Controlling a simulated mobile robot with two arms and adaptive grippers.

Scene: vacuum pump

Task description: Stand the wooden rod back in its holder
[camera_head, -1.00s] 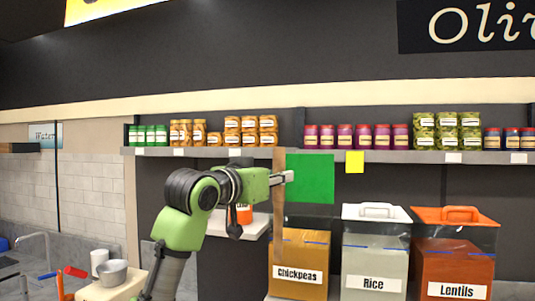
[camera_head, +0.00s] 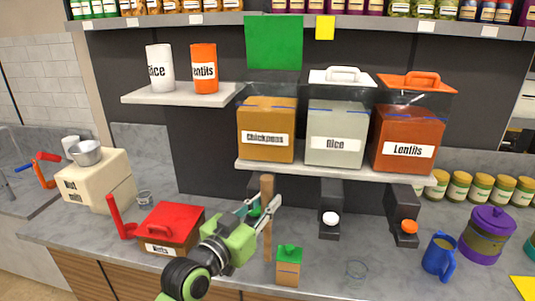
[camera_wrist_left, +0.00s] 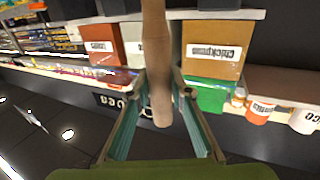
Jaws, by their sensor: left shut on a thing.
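The wooden rod (camera_head: 267,240) is a plain brown stick, standing close to upright above the grey counter in the head view. My left gripper (camera_head: 258,207) is shut on it near its upper end. In the left wrist view the rod (camera_wrist_left: 157,40) passes between the two fingers of my left gripper (camera_wrist_left: 160,85). Its lower end is near a small wooden box with a green lid (camera_head: 288,270); I cannot tell if it touches anything. I cannot make out which object is the rod's holder. My right gripper is not in view.
Chickpeas (camera_head: 266,120), rice (camera_head: 334,143) and lentils (camera_head: 404,152) bins stand on a shelf behind, with dark dispensers below. A red-lidded nuts box (camera_head: 170,226) is left of my arm.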

